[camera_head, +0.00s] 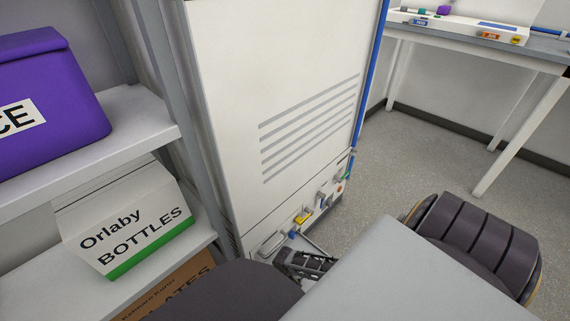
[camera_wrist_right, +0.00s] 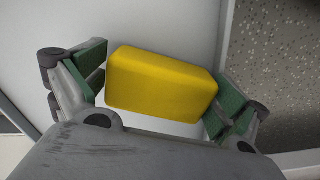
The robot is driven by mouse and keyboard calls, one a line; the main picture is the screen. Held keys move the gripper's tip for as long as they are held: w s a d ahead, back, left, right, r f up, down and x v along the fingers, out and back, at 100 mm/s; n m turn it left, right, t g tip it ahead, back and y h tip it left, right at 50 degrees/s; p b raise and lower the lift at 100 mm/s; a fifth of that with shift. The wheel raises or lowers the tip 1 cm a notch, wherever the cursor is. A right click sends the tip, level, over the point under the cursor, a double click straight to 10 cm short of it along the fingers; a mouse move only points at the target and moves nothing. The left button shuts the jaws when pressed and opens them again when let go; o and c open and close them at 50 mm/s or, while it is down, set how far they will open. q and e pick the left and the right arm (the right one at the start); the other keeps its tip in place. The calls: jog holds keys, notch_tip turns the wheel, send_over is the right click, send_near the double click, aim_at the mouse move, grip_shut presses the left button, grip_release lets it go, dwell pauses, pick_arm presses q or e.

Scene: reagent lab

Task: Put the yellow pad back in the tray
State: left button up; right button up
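The yellow pad (camera_wrist_right: 160,82) is a plain block with rounded edges. In the right wrist view it lies across the gap between the green-lined fingers of my right gripper (camera_wrist_right: 162,88), its ends meeting both finger faces. A pale surface lies behind it. In the head view my right gripper (camera_head: 305,263) is low by the foot of the white cabinet, partly covered by my own arm. I cannot make out the held pad there. My left gripper is out of view. I cannot pick out the tray for certain.
The white cabinet (camera_head: 275,70) stands close ahead, with several small coloured items, one yellow (camera_head: 303,218), along its lower part. At left, shelves hold a purple bin (camera_head: 50,85) and a bottles box (camera_head: 125,220). A table (camera_head: 470,39) stands at far right, beyond open floor.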

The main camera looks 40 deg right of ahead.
jog(key=shift+w+r, duration=0.1)
jog(key=shift+r, duration=0.05)
jog(key=shift+r, duration=0.2)
jog(key=shift+r+p, duration=0.6)
jog(key=shift+r, duration=0.1)
jog(key=shift+r+p, duration=1.4)
jog(key=shift+r, duration=1)
jog(key=shift+r+p, duration=0.4)
jog(key=shift+r, duration=0.3)
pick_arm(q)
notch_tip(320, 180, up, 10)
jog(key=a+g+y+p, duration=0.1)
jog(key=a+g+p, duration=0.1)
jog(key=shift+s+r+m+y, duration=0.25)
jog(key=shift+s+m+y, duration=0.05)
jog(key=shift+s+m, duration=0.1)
pick_arm(e)
jog(key=shift+r, duration=2.2)
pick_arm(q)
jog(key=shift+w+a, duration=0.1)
pick_arm(e)
jog(key=shift+a, duration=0.1)
